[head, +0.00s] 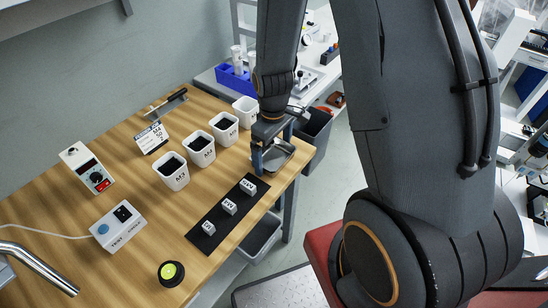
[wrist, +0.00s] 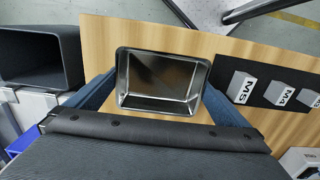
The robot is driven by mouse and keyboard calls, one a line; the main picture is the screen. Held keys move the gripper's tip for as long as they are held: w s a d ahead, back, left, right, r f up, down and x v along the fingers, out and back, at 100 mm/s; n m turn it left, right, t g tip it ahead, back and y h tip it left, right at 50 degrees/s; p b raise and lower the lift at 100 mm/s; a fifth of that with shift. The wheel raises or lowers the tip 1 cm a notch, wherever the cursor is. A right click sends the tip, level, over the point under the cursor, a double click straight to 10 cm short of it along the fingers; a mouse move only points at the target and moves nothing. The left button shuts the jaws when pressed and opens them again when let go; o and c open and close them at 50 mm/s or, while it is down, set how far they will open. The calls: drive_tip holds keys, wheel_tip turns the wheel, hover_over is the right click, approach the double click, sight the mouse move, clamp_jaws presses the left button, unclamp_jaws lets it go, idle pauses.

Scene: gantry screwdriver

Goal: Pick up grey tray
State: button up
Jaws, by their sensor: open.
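The grey tray (head: 283,157) is a small shiny metal tray at the right end of the wooden table, partly hidden behind my gripper in the head view. In the wrist view the tray (wrist: 160,104) is upright, empty and in the middle of the picture. My gripper (head: 270,157) points down at the tray. Its blue fingers (wrist: 157,92) are open, one to the left of the tray and one to the right. I cannot tell whether either finger touches it.
A black strip (head: 208,229) with labelled blocks lies left of the tray. Several white cups (head: 200,149) with dark contents stand behind the strip. The wooden table (head: 130,205) ends close to the tray. A dark bin (head: 316,130) is beyond that edge.

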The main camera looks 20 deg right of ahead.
sight(273, 160)
drive_tip(key=shift+f, duration=0.1)
drive_tip(key=c, duration=0.8)
drive_tip(key=shift+o, duration=0.2)
wheel_tip(273, 160, up, 10)
drive_tip(key=b, duration=0.1)
